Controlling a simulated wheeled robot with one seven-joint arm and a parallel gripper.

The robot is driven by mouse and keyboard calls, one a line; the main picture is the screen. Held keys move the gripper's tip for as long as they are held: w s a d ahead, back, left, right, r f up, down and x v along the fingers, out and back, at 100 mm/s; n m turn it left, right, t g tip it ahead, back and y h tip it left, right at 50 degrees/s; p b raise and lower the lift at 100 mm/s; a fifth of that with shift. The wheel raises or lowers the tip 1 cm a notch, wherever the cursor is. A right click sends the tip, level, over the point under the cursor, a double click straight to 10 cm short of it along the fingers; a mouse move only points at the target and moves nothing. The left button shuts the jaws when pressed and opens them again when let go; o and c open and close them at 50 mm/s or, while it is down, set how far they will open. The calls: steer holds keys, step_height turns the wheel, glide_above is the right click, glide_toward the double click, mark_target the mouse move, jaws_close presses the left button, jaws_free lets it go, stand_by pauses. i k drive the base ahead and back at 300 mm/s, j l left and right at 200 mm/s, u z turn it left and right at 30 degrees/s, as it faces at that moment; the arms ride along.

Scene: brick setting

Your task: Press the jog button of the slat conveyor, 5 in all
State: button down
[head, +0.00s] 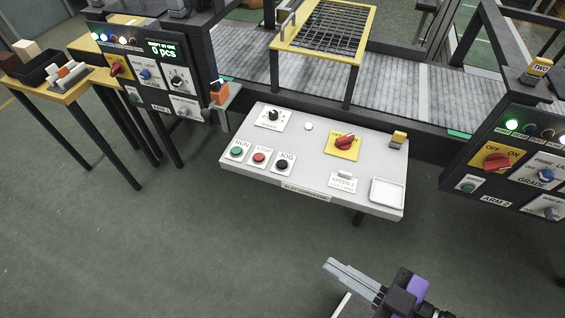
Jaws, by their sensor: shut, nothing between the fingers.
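The slat conveyor's control desk (310,190) is a pale sloped panel in the middle of the head view. The black jog button (282,164) sits near its front left, under a JOG label. A red stop button (259,157) and a green run button (237,152) are to its left. My gripper (330,264) is at the bottom of the view, in front of the desk and apart from it. Its fingers are shut and empty, pointing up and left. Nothing covers the jog button.
The desk also has a red rotary switch (346,141) on a yellow plate, a black knob (273,115) and a white tray (387,192). The slat conveyor (400,95) runs behind. Panels stand left (150,100) and right (520,165). The floor before the desk is clear.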

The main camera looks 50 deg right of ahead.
mark_target(281, 164)
steer(key=i+j, duration=0.1)
steer(key=j, duration=0.25)
steer(key=i+j, duration=0.1)
steer(key=j, duration=0.25)
steer(key=i+j, duration=0.15)
steer(key=j, duration=0.2)
steer(key=j+z, duration=0.1)
steer(key=z, duration=1.55)
